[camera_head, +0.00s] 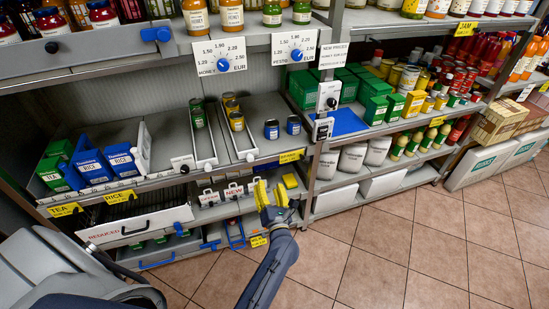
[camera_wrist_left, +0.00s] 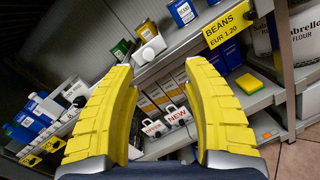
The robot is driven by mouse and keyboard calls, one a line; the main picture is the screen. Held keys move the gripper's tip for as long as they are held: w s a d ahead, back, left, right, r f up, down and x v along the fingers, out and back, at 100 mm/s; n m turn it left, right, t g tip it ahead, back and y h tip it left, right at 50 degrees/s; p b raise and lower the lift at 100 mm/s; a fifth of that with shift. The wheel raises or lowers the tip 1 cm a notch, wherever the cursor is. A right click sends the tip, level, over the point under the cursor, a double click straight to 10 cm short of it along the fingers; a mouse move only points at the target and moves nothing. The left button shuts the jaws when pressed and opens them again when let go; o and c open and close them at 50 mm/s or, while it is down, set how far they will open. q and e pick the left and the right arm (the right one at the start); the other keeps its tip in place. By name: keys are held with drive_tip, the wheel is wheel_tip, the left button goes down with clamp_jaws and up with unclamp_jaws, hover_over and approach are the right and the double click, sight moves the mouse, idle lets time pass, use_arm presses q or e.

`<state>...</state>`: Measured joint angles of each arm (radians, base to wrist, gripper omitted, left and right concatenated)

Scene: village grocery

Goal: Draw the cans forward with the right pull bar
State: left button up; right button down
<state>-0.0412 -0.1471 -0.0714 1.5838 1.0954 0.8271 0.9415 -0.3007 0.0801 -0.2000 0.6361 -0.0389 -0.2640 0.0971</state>
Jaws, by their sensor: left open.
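Two channels hold cans on the middle shelf. Green cans (camera_head: 197,112) stand in the left one and yellow cans (camera_head: 236,121) in the right one. A white pull bar with a dark knob (camera_head: 183,164) is at the front of the left channel. My left gripper (camera_head: 270,192) has yellow fingers, open and empty, below and in front of the shelf edge, apart from the right bar. My right gripper is not in view.
Two blue cans (camera_head: 282,128) stand on the shelf right of the channels. A yellow beans price label (camera_wrist_left: 228,24) hangs on the shelf edge. Cartons with white tags (camera_head: 233,190) stand on the lower shelf. Blue boxes (camera_head: 92,167) are at left.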

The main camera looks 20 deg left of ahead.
sight(251, 160)
use_arm(q)
drive_tip(key=w+a+n, duration=0.1)
drive_tip(key=w+a, duration=0.2)
drive_tip(key=a, duration=0.1)
drive_tip(key=w+a+n+g, duration=0.1)
drive_tip(key=w+a+n, duration=0.1)
drive_tip(key=w+a, duration=0.2)
drive_tip(key=w+a+n+y, duration=0.1)
drive_tip(key=w+a+n, duration=0.1)
drive_tip(key=w+a, duration=0.2)
drive_tip(key=shift+w+a+f+g, duration=0.1)
drive_tip(key=shift+a+f+g, duration=0.05)
drive_tip(key=shift+a, duration=0.35)
drive_tip(key=shift+a+f+g, duration=0.15)
drive_tip(key=shift+a, duration=0.3)
clamp_jaws()
